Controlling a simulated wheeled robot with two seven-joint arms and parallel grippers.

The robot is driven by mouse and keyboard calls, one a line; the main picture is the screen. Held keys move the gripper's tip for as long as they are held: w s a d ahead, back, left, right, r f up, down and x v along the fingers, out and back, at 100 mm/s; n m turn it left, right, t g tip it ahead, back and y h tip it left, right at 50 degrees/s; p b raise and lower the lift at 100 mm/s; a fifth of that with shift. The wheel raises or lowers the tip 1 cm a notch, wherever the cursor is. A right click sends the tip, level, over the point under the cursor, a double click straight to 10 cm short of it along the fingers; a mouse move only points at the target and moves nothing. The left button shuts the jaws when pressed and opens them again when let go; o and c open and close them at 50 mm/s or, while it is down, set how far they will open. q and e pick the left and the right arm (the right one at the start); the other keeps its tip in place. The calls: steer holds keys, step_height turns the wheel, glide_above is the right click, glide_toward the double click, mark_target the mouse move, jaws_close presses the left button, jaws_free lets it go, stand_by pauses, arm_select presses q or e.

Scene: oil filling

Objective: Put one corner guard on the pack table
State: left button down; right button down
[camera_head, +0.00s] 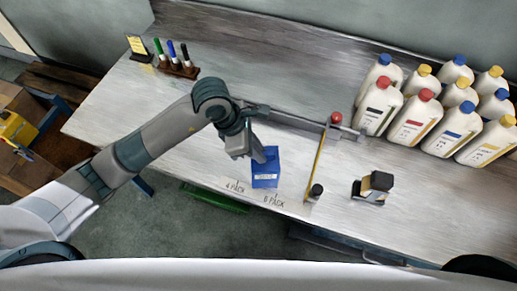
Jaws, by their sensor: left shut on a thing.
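My left gripper (262,155) points down at the top of a blue box (266,181) with a pale label on its front. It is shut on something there. The fingertips and what is between them are too small and covered to make out, so I cannot tell if it is a corner guard or the box itself. The blue box is over the front part of the long grey table (140,105), just behind the printed pack marks. No separate corner guard can be picked out. My right gripper is not in view.
Several white bottles (409,118) with coloured caps stand at the right. A dark device (373,187) sits in front of them. A rail with a red knob (336,117) and a yellow strip (319,165) lie right of my gripper. Markers (172,56) stand at the back left.

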arm_select(q)
steer(key=shift+f, duration=0.15)
steer(key=c, duration=1.8)
jaws_free()
steer(key=shift+o, duration=0.2)
steer(key=shift+r, duration=0.25)
steer(key=shift+a+r, duration=0.15)
steer(key=shift+r, duration=0.1)
steer(key=b+v, duration=0.5)
steer(key=v, duration=0.6)
steer(key=shift+a+r, duration=0.1)
